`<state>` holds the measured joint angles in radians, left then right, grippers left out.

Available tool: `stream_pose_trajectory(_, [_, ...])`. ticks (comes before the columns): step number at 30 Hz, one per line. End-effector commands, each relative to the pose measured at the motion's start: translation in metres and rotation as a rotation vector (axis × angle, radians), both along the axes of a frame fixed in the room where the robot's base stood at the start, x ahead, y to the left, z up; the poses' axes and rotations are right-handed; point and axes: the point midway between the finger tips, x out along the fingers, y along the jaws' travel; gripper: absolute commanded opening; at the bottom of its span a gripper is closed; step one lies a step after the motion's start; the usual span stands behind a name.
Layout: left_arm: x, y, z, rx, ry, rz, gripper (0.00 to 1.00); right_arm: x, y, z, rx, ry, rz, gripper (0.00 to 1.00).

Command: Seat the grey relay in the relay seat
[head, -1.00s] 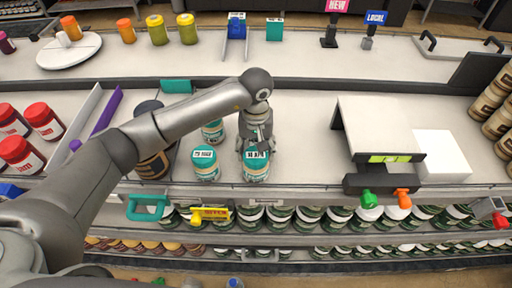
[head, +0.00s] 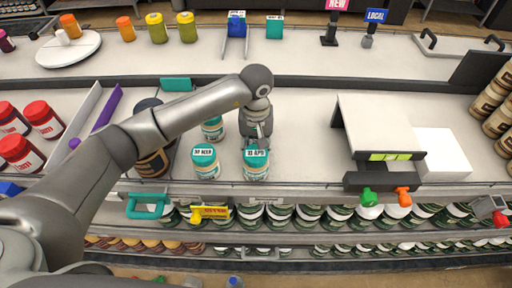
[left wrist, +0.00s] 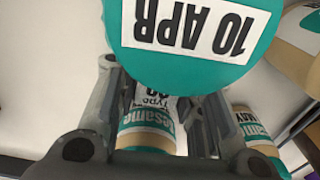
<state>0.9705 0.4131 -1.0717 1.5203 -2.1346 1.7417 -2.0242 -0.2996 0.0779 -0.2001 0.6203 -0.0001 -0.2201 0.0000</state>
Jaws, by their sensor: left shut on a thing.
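No grey relay and no relay seat can be made out. My left gripper (head: 258,138) is at the back of a teal-lidded jar marked 10 APR (head: 256,165), shut on it. In the left wrist view the jar's lid (left wrist: 195,40) fills the top and hides the fingertips. My right gripper is in neither view.
A box-like station (head: 380,125) with green and orange knobs stands to the right, beside a white block (head: 442,155). Red-lidded jars (head: 20,152) stand at the left. A purple divider (head: 105,110) lies near them. The counter between the gripper and the station is clear.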

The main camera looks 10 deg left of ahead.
Motion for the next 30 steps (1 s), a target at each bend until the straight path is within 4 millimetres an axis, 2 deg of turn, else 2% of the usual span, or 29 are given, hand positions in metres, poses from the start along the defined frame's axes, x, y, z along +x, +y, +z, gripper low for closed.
stream_pose_trajectory(8, [0.002,0.000,0.030,-0.001,-0.006,-0.002,0.06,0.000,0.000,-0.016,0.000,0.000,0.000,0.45])
stream_pose_trajectory(17, [0.001,0.000,0.083,-0.001,-0.006,0.000,0.06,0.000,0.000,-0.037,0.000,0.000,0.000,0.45])
stream_pose_trajectory(23, [0.001,0.000,0.125,-0.002,-0.007,-0.001,0.06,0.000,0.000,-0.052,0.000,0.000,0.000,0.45])
stream_pose_trajectory(27, [0.001,0.000,0.150,-0.001,-0.005,0.000,0.06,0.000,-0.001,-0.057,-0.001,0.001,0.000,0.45])
stream_pose_trajectory(30, [0.001,0.000,0.162,0.001,-0.003,0.001,0.06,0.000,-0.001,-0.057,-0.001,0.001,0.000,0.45])
